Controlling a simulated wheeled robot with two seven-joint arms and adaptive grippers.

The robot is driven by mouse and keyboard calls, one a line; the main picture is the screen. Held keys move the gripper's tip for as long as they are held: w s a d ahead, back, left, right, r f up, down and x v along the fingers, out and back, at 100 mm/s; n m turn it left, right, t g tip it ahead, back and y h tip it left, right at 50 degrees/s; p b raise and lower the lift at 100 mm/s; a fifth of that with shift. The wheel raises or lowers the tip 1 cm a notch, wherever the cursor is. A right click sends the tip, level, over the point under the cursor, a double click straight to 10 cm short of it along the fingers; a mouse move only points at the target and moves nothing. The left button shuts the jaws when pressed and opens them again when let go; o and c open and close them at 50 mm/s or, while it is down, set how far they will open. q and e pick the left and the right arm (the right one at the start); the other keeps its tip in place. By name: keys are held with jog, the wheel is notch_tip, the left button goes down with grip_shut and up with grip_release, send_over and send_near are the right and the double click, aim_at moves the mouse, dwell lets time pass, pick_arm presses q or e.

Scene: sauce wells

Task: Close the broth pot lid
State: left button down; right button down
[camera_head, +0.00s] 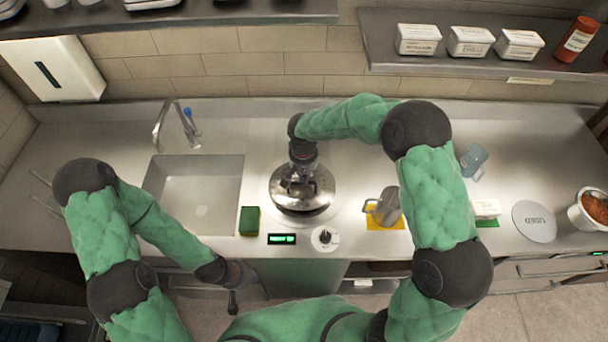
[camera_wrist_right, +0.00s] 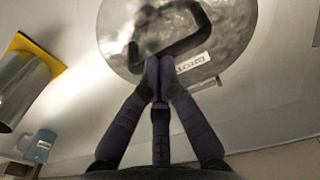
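The broth pot lid (camera_head: 305,203) is a round steel disc over the round well in the counter, right of the sink. It also shows in the right wrist view (camera_wrist_right: 228,22), with a dark bar handle (camera_wrist_right: 190,40) and a white label beside it. Its far part is hidden by my right gripper (camera_head: 299,186). In the wrist view the right gripper's fingertips (camera_wrist_right: 160,66) are together with nothing seen between them, close to the handle; I cannot tell if they touch it. My left gripper (camera_head: 233,296) hangs low in front of the counter, its fingers unclear.
A metal jug (camera_head: 388,207) on a yellow mat is to the right. The sink (camera_head: 195,190) is left; a loose round lid (camera_head: 534,221) is far right.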

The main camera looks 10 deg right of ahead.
aim_at(304, 196)
pick_arm(q)
jog(key=shift+f, duration=0.1)
